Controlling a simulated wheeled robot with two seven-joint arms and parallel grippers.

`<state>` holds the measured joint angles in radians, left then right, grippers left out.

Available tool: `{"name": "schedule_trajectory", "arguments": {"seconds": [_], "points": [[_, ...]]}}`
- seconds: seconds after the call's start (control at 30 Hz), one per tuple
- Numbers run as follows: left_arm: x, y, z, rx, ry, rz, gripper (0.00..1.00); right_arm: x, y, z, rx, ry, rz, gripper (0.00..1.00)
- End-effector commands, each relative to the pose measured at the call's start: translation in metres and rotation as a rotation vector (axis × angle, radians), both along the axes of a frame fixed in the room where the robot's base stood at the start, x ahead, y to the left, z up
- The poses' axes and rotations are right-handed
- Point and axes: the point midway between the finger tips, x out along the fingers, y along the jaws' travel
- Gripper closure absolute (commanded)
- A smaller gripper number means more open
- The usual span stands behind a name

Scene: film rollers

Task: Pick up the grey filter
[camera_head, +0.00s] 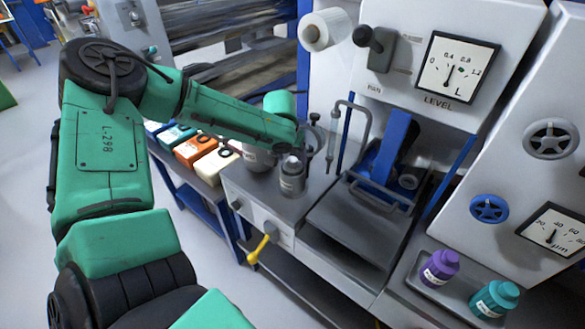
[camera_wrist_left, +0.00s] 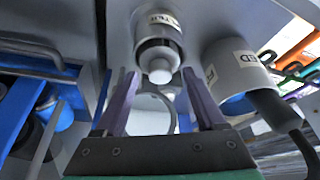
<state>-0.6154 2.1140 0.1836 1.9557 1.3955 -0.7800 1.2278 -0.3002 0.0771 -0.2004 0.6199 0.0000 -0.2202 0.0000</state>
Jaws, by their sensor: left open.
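The grey filter (camera_head: 292,177) is a small upright canister with a white label, standing on the grey machine top (camera_head: 240,186). My left gripper is above it in the head view, its fingers mostly hidden by the arm end. In the left wrist view the filter (camera_wrist_left: 159,28) shows with a dark ring and a pale round tip toward me. My open left gripper (camera_wrist_left: 159,75) has a finger on each side of that tip, with nothing clearly held. I cannot tell whether a finger touches it. My right gripper is not in view.
A larger grey pot (camera_wrist_left: 238,72) with a label stands close beside the filter. A bent pipe (camera_head: 347,102) rises behind the filter. Orange (camera_head: 195,150) and white (camera_head: 216,165) boxes stand to the left. Purple (camera_head: 440,268) and teal (camera_head: 494,299) bottles stand at the right.

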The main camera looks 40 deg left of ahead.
Motion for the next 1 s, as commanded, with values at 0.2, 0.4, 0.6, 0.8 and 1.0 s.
{"name": "schedule_trajectory", "arguments": {"seconds": [0.2,0.4,0.6,0.8,1.0], "points": [[0.0047,0.0022,-0.0130,0.000,-0.001,0.000,0.28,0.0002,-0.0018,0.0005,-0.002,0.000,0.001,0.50],[0.0044,0.0023,-0.0129,-0.001,-0.001,0.001,0.62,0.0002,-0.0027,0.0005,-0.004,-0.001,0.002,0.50],[0.0041,0.0023,-0.0129,-0.001,-0.001,0.001,1.00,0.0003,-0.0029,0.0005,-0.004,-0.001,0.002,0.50],[0.0040,0.0023,-0.0131,-0.002,0.000,0.001,1.00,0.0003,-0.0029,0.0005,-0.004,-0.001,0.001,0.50],[0.0038,0.0023,-0.0132,-0.001,0.001,0.001,1.00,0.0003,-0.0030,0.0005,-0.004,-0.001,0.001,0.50]]}}
